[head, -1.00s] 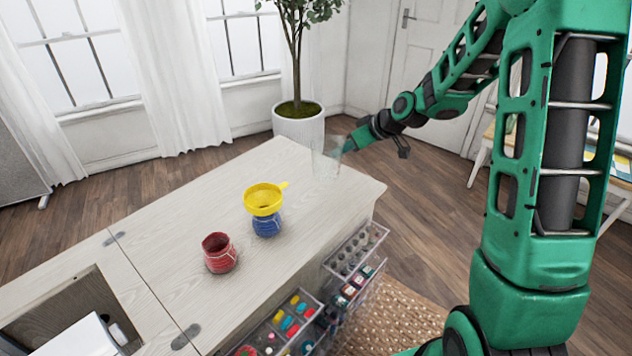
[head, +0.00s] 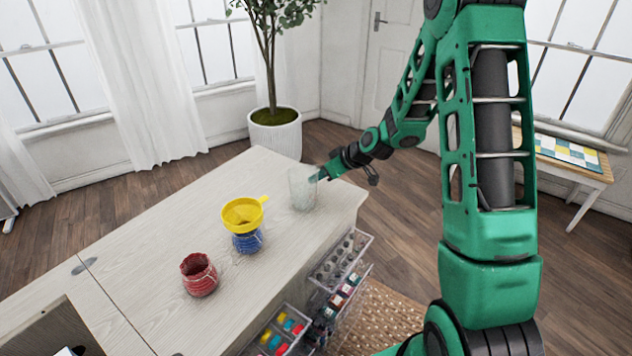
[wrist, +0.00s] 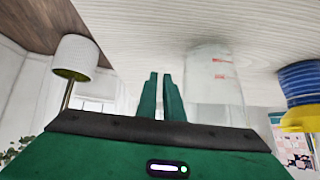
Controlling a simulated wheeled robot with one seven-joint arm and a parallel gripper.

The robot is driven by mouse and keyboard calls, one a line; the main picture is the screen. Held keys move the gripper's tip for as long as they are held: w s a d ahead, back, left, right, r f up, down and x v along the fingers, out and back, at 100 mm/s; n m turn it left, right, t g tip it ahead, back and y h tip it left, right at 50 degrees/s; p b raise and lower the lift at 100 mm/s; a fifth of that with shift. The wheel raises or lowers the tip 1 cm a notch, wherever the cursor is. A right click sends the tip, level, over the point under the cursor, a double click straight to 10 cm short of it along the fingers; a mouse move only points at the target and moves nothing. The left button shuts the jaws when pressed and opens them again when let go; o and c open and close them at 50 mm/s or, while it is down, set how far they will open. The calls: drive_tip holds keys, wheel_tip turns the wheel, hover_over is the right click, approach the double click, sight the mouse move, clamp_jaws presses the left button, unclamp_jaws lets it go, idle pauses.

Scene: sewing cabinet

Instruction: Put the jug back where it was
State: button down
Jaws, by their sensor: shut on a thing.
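The jug (head: 302,190) is clear, with red marks on its side in the wrist view (wrist: 222,82). It is upright at the far right end of the pale wooden cabinet top (head: 190,235). Whether its base touches the top or hangs just above it, I cannot tell. My gripper (head: 320,174) reaches it from the right side. In the wrist view, which is upside down, the two green fingers (wrist: 161,98) are close together beside the jug's body. They are shut on the jug, seemingly at its handle; the grip itself is hard to make out.
A yellow funnel (head: 243,213) sits on a blue jar (head: 248,240) left of the jug, with a gap between. A red jar (head: 199,275) stands further left. Clear drawers (head: 338,262) stick out at the cabinet's front. A potted tree (head: 276,134) stands behind.

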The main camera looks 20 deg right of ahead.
drive_tip(key=shift+f, duration=0.7)
drive_tip(key=c, duration=1.9)
unclamp_jaws()
drive_tip(key=shift+r, duration=0.1)
drive_tip(key=v, duration=1.2)
drive_tip(key=s+d+r+m+g+h, duration=0.1)
drive_tip(key=s+m, duration=0.3)
drive_tip(key=s, duration=0.8)
drive_tip(key=s+d+r+m+g+h, duration=0.2)
drive_tip(key=s+d+r+m+g, duration=0.1)
drive_tip(key=s, duration=0.9)
drive_tip(key=s+d+r+m+g+h, duration=0.1)
drive_tip(key=s+d+r+m+g, duration=0.2)
drive_tip(key=s, duration=0.9)
drive_tip(key=shift+s+r+m+g+h, duration=0.2)
drive_tip(key=shift+s+m+g+h, duration=0.2)
drive_tip(key=shift+m, duration=0.7)
